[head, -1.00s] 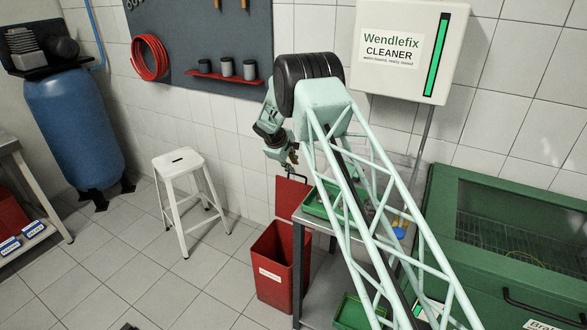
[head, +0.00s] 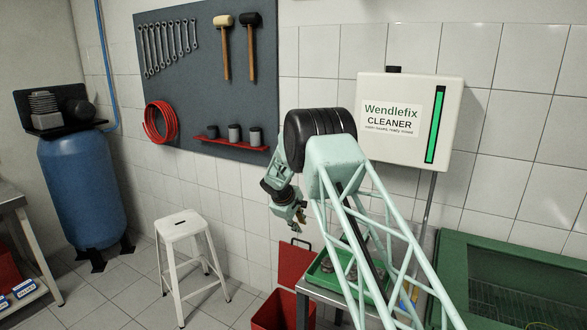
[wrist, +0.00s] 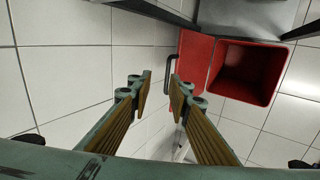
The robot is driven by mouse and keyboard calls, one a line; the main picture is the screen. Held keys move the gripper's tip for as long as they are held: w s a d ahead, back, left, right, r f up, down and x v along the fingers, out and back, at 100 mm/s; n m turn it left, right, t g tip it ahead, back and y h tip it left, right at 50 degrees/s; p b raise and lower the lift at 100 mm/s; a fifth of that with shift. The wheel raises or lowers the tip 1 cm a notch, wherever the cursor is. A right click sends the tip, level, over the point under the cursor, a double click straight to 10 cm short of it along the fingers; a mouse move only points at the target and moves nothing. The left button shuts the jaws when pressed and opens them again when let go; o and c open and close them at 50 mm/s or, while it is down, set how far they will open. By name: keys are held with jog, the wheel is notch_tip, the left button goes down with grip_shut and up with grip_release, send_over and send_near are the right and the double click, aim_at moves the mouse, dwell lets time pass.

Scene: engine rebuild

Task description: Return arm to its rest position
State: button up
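My gripper (wrist: 159,95) hangs in free air in the wrist view, its two padded fingers apart with nothing between them. In the head view my gripper (head: 296,223) is small and points down at the end of the pale green lattice arm, above and a little left of the green tray on the side table. The arm is raised and bent at its dark, ribbed joint.
A red bin (wrist: 248,72) with its lid open stands below. A white stool (head: 184,226) stands left of it. A green tray (head: 322,282) lies on a metal table. The cleaner box (head: 403,122) hangs on the wall; a green washing cabinet (head: 455,250) is at right.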

jog(key=s+d+r+m, duration=0.2)
jog(key=s+d+r, duration=0.2)
jog(key=s+r, duration=0.5)
jog(key=s+d+r+m+g, duration=0.1)
jog(key=s+d+r, duration=0.4)
jog(key=r, duration=0.7)
jog(key=s+d+r+m, duration=0.2)
jog(key=s+d+r, duration=0.2)
jog(key=s+r, duration=0.55)
jog(key=s+d+r+m, duration=0.1)
jog(key=s+d+r, duration=0.1)
jog(key=s+r, duration=0.35)
jog(key=s+d+r+m+y, duration=0.1)
jog(key=s+r, duration=0.1)
jog(key=s, duration=0.7)
jog(key=s+d+r, duration=0.2)
jog(key=s+r, duration=0.1)
jog(key=s, duration=0.5)
jog(key=s+f+m+y, duration=0.2)
jog(key=s+f+m, duration=0.1)
jog(key=s, duration=3.6)
jog(key=shift+s+d+m+g+b, duration=0.15)
jog(key=shift+m+g+b, duration=0.2)
jog(key=shift+m, duration=0.45)
